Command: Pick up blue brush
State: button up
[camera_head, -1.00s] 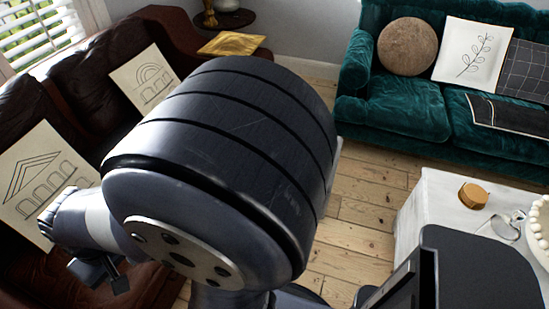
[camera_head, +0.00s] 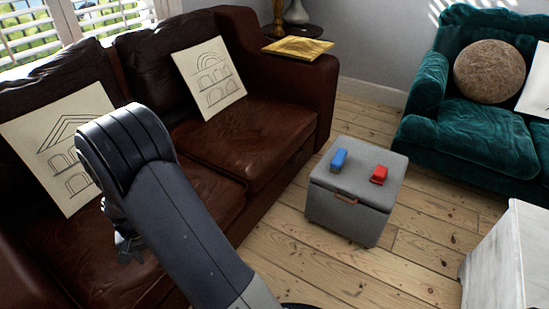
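A small blue object, apparently the blue brush (camera_head: 339,160), lies on top of a grey ottoman (camera_head: 345,194), toward its left back side. A red object (camera_head: 379,174) of similar size lies to its right on the same top, apart from it. My gripper (camera_head: 130,246) is at the left, mostly behind my arm, in front of the brown sofa. It is well to the left of the ottoman and away from the blue brush. Its fingers are small, dark and partly hidden, so their opening does not show clearly.
A brown leather sofa (camera_head: 245,140) with picture cushions stands at the left. A teal sofa (camera_head: 473,128) is at the back right, and a white table (camera_head: 512,262) at the lower right. Wooden floor (camera_head: 425,245) lies open around the ottoman's front and right.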

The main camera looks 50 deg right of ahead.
aim_at(337, 163)
jog(key=l+z, duration=0.1)
jog(key=z, duration=0.3)
jog(key=l+z, duration=0.1)
jog(key=z, duration=0.65)
jog(key=i+l+z, duration=0.1)
jog(key=z, duration=0.3)
jog(key=i+l, duration=0.45)
jog(key=l, duration=0.15)
jog(key=i+l+z, duration=0.1)
jog(key=i+l, duration=0.3)
jog(key=l, duration=0.2)
